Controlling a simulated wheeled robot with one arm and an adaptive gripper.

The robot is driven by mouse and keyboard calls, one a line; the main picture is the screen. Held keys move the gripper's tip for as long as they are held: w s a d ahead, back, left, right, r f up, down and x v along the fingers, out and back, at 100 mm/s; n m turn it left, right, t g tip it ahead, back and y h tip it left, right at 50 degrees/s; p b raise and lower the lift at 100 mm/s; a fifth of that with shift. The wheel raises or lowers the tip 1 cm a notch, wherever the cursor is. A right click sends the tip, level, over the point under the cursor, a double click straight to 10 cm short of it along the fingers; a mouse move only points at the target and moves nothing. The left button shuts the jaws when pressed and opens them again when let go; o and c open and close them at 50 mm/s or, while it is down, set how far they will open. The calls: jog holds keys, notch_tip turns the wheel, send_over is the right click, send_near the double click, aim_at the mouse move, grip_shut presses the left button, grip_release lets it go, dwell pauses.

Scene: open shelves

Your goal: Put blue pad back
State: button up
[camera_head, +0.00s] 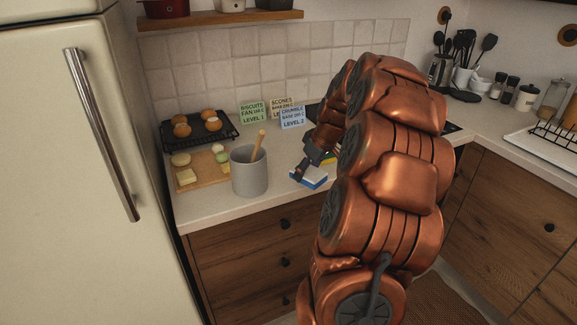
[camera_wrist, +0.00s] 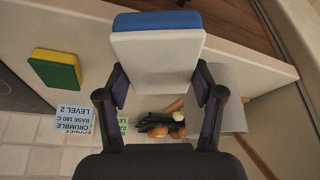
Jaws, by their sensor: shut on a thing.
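The blue pad (camera_head: 314,180), white on one broad side and blue on the other, is at the counter's front edge, left of my arm. In the wrist view the blue pad (camera_wrist: 158,50) sits between the two fingers of my gripper (camera_wrist: 160,85), white side towards the camera. My gripper (camera_head: 305,167) is shut on it. Whether the pad touches the counter is hard to tell. A green and yellow sponge (camera_wrist: 54,70) lies apart from the pad; only a sliver shows behind my gripper in the head view.
A grey crock (camera_head: 249,174) with a wooden handle stands left of the pad. Further left are a board (camera_head: 205,181) with pale pieces and a black rack (camera_head: 184,146) of buns. Label cards (camera_head: 292,118) stand behind. The counter (camera_head: 240,207) has a narrow clear front strip.

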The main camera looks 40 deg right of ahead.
jog(key=p, duration=0.5)
send_over(285, 163)
jog(key=s, duration=0.2)
jog(key=shift+w+f, duration=0.2)
jog(key=shift+f, duration=0.5)
jog(key=shift+f+p, duration=0.7)
jog(key=shift+f, duration=1.05)
jog(key=o, duration=1)
jog(key=b+v, duration=0.4)
jog(key=v, duration=0.8)
